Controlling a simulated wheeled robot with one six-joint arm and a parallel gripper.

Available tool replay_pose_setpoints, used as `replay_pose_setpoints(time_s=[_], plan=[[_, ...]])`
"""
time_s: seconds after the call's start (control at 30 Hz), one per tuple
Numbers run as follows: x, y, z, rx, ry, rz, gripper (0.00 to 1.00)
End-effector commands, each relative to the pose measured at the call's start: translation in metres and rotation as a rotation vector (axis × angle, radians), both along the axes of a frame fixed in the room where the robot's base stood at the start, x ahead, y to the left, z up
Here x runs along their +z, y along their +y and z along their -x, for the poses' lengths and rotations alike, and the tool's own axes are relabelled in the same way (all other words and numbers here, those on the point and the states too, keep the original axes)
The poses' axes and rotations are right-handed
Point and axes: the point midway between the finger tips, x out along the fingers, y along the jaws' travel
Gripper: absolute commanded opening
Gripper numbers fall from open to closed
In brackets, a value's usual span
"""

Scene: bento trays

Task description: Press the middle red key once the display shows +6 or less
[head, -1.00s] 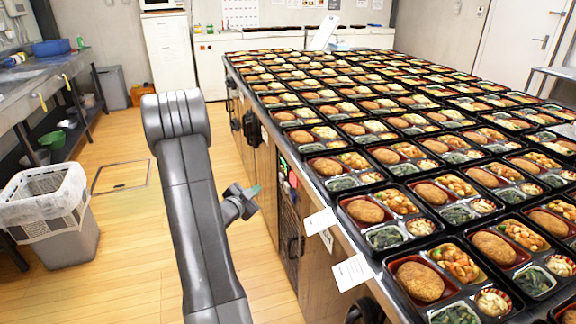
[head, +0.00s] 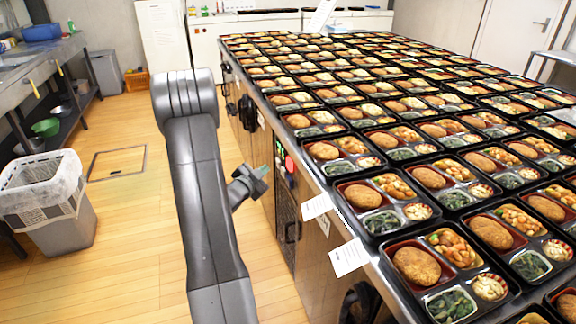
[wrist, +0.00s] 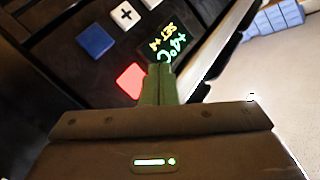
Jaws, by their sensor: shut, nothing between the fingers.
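In the wrist view a dark panel holds a red key (wrist: 131,80), a blue key (wrist: 95,40) and a plus key (wrist: 125,14). Its display (wrist: 165,42), turned sideways, has large green characters that seem to read +4°C, though the digit is hard to make out, and a smaller yellow "SET" line. My gripper (wrist: 160,72) is shut and empty, its tips just right of the red key and over the display's lower edge. I cannot tell whether they touch the panel. In the head view my gripper (head: 262,172) is just left of the red key (head: 290,164).
The counter side carries the panel and hanging paper labels (head: 348,257). Many bento trays (head: 417,264) cover the counter top. A waste bin (head: 68,232) stands on the left.

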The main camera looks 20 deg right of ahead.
Motion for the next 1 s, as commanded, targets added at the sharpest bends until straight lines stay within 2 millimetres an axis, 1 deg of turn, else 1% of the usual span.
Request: replay_pose_setpoints(time_s=[0.03, 0.2, 0.4, 0.57, 1.0], plan=[[0.000, -0.009, 0.000, -0.003, 0.000, 0.001, 0.00], [-0.002, -0.030, -0.001, -0.002, -0.001, 0.000, 0.00], [-0.001, -0.045, -0.002, 0.000, -0.001, -0.001, 0.00], [0.000, -0.049, -0.002, 0.000, 0.000, 0.000, 0.00], [0.000, -0.049, -0.002, 0.000, 0.000, 0.000, 0.00]])
